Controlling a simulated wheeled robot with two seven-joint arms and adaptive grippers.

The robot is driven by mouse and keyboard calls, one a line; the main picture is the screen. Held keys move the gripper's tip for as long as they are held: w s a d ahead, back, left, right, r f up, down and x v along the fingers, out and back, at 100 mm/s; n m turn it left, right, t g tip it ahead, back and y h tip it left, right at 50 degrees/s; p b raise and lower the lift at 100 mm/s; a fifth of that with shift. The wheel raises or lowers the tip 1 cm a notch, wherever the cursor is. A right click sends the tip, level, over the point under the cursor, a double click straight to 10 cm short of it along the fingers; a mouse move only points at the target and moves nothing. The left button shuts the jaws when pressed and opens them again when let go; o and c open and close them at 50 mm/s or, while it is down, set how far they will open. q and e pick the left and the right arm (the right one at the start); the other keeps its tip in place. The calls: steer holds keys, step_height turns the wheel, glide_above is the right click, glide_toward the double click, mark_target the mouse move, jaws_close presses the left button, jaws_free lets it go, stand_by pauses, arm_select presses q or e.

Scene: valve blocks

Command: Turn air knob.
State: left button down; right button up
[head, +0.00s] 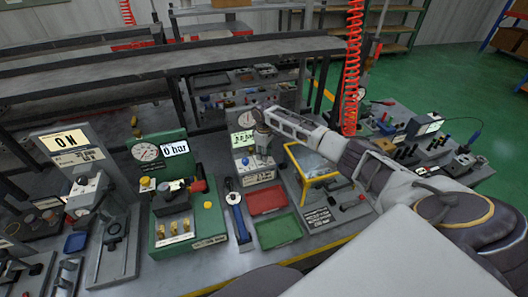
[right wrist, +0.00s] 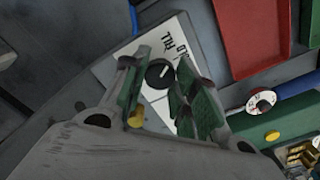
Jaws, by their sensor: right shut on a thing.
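The black round knob with a white pointer line (right wrist: 160,73), which seems to be the air knob, sits on a white lettered plate (right wrist: 150,48) in the right wrist view. My right gripper (right wrist: 158,85) has its green-padded fingers on either side of this knob and is shut on it. In the head view my right gripper (head: 262,132) reaches in from the right to a pale upright unit with a lit bar display (head: 242,137). There the gripper hides the knob. My left gripper is not in view.
Left of that unit stands a green station with a gauge and a 0 bar display (head: 176,149). Further left is an ON sign (head: 70,140). A red tray (head: 266,200) and a green tray (head: 279,231) lie in front, beside a blue-handled tool (head: 234,198). A yellow frame (head: 312,165) stands under my right arm.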

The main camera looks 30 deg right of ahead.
steer(key=m, duration=0.3)
steer(key=shift+p, duration=0.35)
steer(key=shift+m, duration=1.6)
steer(key=o, duration=1)
steer(key=shift+r, duration=6.05)
